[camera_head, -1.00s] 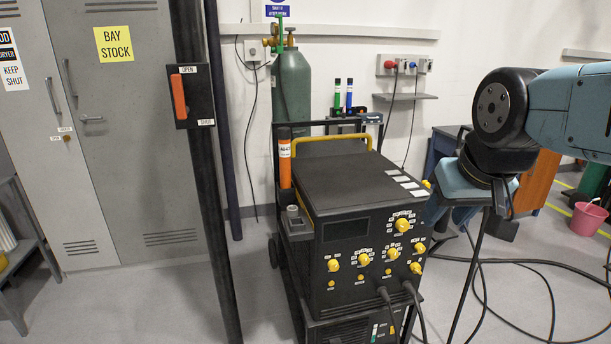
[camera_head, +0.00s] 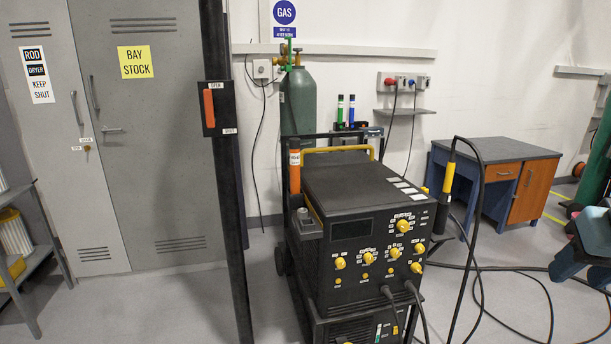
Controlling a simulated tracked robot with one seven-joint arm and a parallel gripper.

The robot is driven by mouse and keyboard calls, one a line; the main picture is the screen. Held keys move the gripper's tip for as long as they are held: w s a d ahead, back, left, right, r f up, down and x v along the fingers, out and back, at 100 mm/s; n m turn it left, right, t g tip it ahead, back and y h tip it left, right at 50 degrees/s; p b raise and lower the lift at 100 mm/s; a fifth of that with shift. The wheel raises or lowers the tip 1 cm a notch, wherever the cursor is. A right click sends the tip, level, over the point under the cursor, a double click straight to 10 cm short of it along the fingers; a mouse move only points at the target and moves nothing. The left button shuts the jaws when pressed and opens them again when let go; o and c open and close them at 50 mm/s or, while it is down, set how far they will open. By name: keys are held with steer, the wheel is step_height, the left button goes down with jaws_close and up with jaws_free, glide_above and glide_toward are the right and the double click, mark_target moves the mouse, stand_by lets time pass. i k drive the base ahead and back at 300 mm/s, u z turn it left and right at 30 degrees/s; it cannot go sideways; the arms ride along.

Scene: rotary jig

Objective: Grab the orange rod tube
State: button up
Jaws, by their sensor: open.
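The orange rod tube (camera_head: 295,179) stands upright at the left rear side of the black welding machine (camera_head: 350,187). It has a dark cap and a white label near its top, and its lower end is hidden in its holder. My gripper (camera_head: 583,262) is only partly in view, cut off by the right edge. Its teal and black parts are open, with no object seen in it, far to the right of the tube.
A dark post (camera_head: 229,200) with an orange-handled lever stands left of the machine. A green gas cylinder (camera_head: 298,103) and green and blue tubes (camera_head: 346,110) are behind it. A torch (camera_head: 448,178) hangs at its right side. Cables lie on the floor before a blue bench (camera_head: 488,152).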

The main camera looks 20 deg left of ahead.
mark_target(294, 143)
steer(key=u, duration=0.25)
steer(key=i, duration=1.1)
steer(key=u, duration=0.55)
steer(key=i, duration=0.75)
steer(key=u, duration=0.3)
